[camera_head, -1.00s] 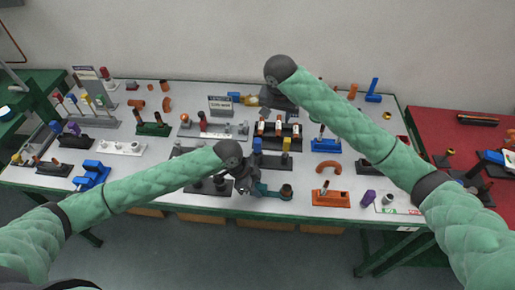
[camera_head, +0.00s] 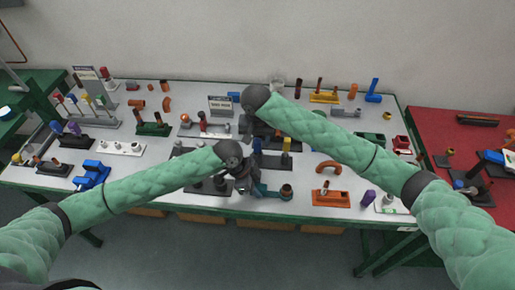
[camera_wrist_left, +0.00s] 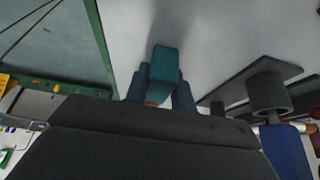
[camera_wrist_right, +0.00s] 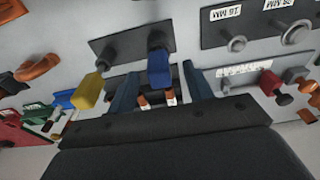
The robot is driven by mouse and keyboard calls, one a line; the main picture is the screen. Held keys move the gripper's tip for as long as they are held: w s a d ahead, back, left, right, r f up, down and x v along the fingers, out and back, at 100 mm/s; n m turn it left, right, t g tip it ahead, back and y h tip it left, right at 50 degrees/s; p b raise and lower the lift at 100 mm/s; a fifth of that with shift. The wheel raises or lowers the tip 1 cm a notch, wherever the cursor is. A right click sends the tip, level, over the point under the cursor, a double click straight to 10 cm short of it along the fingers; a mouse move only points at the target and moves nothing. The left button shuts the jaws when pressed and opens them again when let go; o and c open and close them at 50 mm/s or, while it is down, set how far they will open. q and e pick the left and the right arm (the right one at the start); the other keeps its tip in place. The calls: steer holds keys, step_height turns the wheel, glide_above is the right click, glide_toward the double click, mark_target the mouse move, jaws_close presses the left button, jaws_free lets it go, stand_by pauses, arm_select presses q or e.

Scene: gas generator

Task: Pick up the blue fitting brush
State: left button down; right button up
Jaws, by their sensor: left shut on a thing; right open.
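The blue fitting brush (camera_wrist_right: 158,70) stands on a dark stand in the right wrist view, beside the yellow-handled brush (camera_wrist_right: 88,92). In the head view its blue handle (camera_head: 257,146) is partly hidden by my right gripper (camera_head: 259,128). My right gripper (camera_wrist_right: 160,88) is open, with one finger on each side of the blue handle in the picture; I cannot tell whether they touch it. My left gripper (camera_head: 246,184) is shut on a teal tool (camera_wrist_left: 164,68) near the front edge. The teal tool also shows in the head view (camera_head: 263,190).
A dark stand with posts (camera_head: 212,187) lies close to my left gripper. An orange tool on its tray (camera_head: 330,198) and a copper elbow (camera_head: 328,167) lie to the right. The table is crowded, with narrow clear strips between stands.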

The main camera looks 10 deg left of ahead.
mark_target(258, 146)
steer(key=shift+w+f, duration=0.2)
steer(key=shift+f, duration=0.9)
steer(key=shift+w+f, duration=0.2)
steer(key=shift+f, duration=0.9)
steer(key=c, duration=0.9)
step_height(258, 146, up, 9)
steer(key=shift+r, duration=0.1)
steer(key=shift+d+r, duration=0.15)
steer(key=shift+r, duration=0.1)
steer(key=s+d, duration=0.3)
steer(key=s, duration=0.1)
steer(key=s+d+r, duration=0.1)
steer(key=s+d, duration=0.3)
steer(key=s, duration=0.1)
steer(key=s+d+r, duration=0.1)
steer(key=s+d, duration=0.2)
steer(key=s, duration=0.1)
steer(key=shift+s+d, duration=0.2)
steer(key=shift+d, duration=0.2)
